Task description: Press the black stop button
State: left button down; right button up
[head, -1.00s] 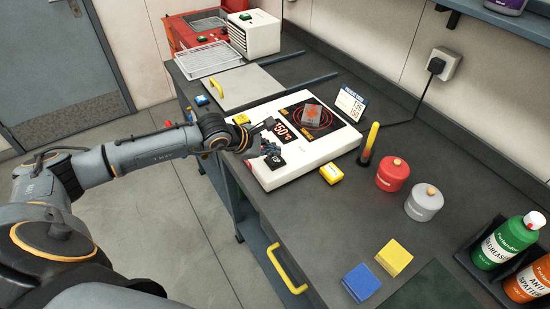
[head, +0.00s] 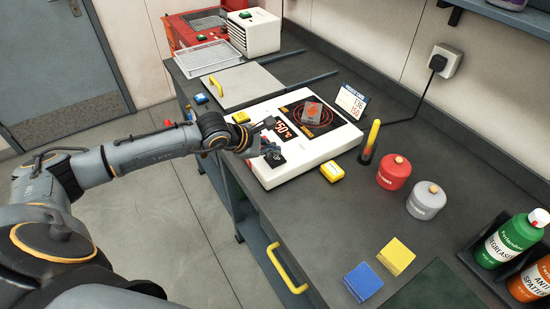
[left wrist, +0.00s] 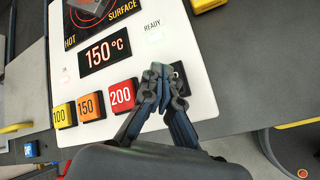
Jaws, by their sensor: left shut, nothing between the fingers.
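A white hot plate (head: 318,150) stands on the dark bench. In the left wrist view its panel (left wrist: 205,90) has a display (left wrist: 105,52) reading 150 °C, and yellow 100 (left wrist: 63,115), orange 150 (left wrist: 90,106) and red 200 (left wrist: 122,95) buttons. The black button (left wrist: 181,76) is right of these, partly hidden by my fingers. My left gripper (left wrist: 160,72) is shut and empty, its tips over the panel beside the black button; I cannot tell if they touch it. In the head view the gripper (head: 264,145) is at the panel's front edge. My right gripper is not in view.
A clear block (head: 312,113) sits on the ringed hot surface. A yellow box (head: 332,171), a yellow-and-black stick (head: 371,142) and red (head: 393,173) and grey (head: 426,200) canisters stand right of the hot plate. Bottles (head: 512,240) stand at the right edge.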

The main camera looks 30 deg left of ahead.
aim_at(273, 158)
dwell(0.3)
pick_arm(q)
jog(key=shift+f+b, duration=0.55)
jog(key=shift+b, duration=0.1)
dwell(0.6)
jog(key=shift+r, duration=0.1)
jog(key=shift+r+p, duration=0.3)
jog(key=shift+r, duration=0.55)
jog(key=shift+r+p, duration=1)
jog(key=shift+r, duration=1.55)
